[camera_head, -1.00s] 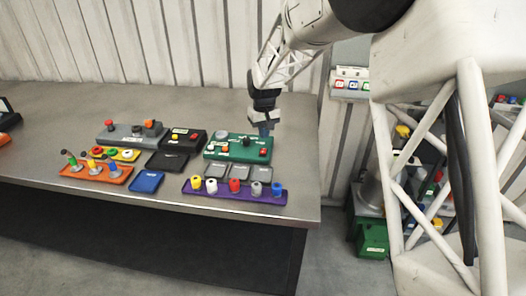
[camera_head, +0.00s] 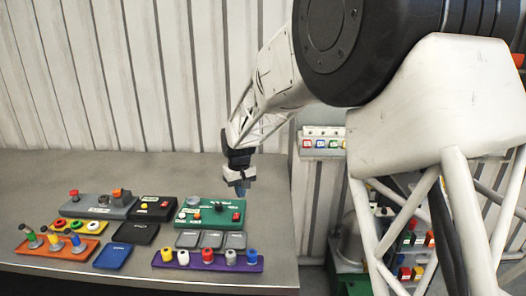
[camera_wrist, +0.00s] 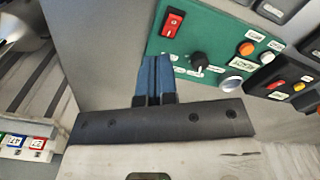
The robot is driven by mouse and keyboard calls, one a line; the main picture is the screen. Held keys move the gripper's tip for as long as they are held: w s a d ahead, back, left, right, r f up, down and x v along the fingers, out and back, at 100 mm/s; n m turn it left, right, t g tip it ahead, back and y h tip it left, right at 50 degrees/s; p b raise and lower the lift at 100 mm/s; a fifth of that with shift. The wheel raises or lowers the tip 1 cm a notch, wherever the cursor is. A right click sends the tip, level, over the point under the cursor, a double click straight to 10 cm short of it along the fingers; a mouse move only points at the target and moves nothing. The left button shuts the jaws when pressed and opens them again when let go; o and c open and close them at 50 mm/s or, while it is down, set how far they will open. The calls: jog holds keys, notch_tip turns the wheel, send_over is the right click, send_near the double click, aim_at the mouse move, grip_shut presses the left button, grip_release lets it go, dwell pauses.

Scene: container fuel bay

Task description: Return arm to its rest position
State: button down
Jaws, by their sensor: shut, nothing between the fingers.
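My gripper (camera_head: 240,190) hangs at the back right of the grey workbench (camera_head: 150,170), beside and partly above the green panel (camera_head: 185,216). In the wrist view its two blue fingers (camera_wrist: 154,78) are together with nothing between them. They overlap the lower left edge of the green panel (camera_wrist: 190,50) in that view. The panel bears a red rocker switch (camera_wrist: 172,23), a black knob, and orange and white buttons. I cannot tell how far the fingertips are from the panel.
Grey (camera_head: 90,211) and black boxes stand left of the green panel. A purple tray (camera_head: 200,266) with several coloured caps and an orange tray (camera_head: 45,246) lie in front. A labelled rack (camera_head: 322,150) hangs on the wall at right. The bench's back strip is clear.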

jog(key=s+d+r+m+t, duration=0.1)
jog(key=s+d+r+m, duration=0.1)
jog(key=s+d+r, duration=0.6)
jog(key=s+d+r+m, duration=0.1)
jog(key=s+d+r, duration=0.3)
jog(key=s+d, duration=0.75)
jog(key=s+d+f+m, duration=0.1)
jog(key=s+d, duration=0.3)
jog(key=s, duration=0.8)
jog(key=s+d+f+m+t, duration=0.1)
jog(key=s+d, duration=0.4)
jog(key=s, duration=0.7)
jog(key=shift+s+d+f+m+t, duration=0.2)
jog(key=shift+s+d+m+t, duration=0.1)
jog(key=shift+s+m, duration=0.15)
